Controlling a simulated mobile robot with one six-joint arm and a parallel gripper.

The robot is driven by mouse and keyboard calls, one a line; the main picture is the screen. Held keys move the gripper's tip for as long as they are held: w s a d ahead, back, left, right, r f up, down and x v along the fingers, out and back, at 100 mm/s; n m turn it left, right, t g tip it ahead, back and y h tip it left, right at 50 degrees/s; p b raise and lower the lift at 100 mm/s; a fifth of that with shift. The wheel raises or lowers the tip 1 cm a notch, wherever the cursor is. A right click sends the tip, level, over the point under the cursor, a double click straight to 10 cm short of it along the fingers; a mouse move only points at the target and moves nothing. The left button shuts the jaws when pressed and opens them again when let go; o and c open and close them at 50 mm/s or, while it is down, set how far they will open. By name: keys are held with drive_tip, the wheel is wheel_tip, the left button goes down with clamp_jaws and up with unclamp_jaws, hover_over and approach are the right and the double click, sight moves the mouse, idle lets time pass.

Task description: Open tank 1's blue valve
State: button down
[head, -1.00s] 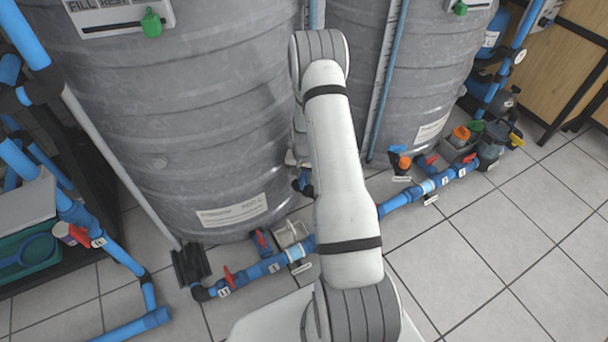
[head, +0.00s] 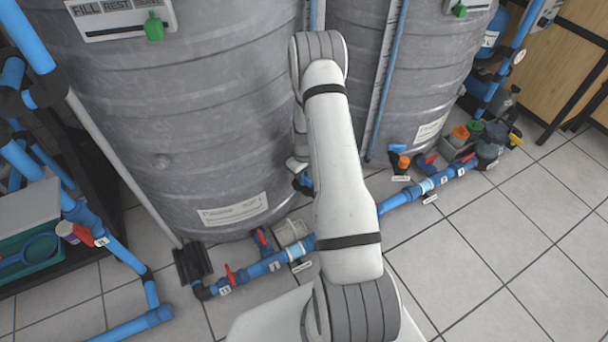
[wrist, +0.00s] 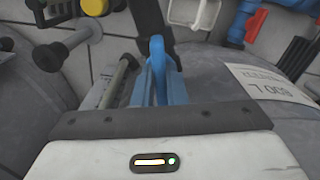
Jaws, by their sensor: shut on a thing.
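In the wrist view a blue valve handle (wrist: 158,58) stands upright in the middle, just beyond my gripper's body. My gripper (wrist: 158,72) is shut on this blue handle. The fingertips are hard to make out there. The large grey tank (head: 200,130) fills the left of the head view, and its curved wall with a white label (wrist: 265,82) shows at the right in the wrist view. In the head view my arm hides most of the gripper and the valve; only a little blue and dark metal shows beside the arm, low between the two tanks.
A blue floor pipe (head: 270,264) with a red-handled valve (head: 230,274) runs in front of the tanks. A second grey tank (head: 395,90) stands to the right. Several small containers (head: 470,137) sit near its foot. The tiled floor (head: 490,250) at front right is clear.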

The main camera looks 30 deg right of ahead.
drive_tip(key=shift+n, duration=1.2)
drive_tip(key=c, duration=1.5)
unclamp_jaws()
drive_tip(key=shift+o, duration=0.2)
wheel_tip(320, 180, up, 8)
drive_tip(key=p, duration=0.2)
drive_tip(key=shift+f+p, duration=0.1)
drive_tip(key=shift+p, duration=0.3)
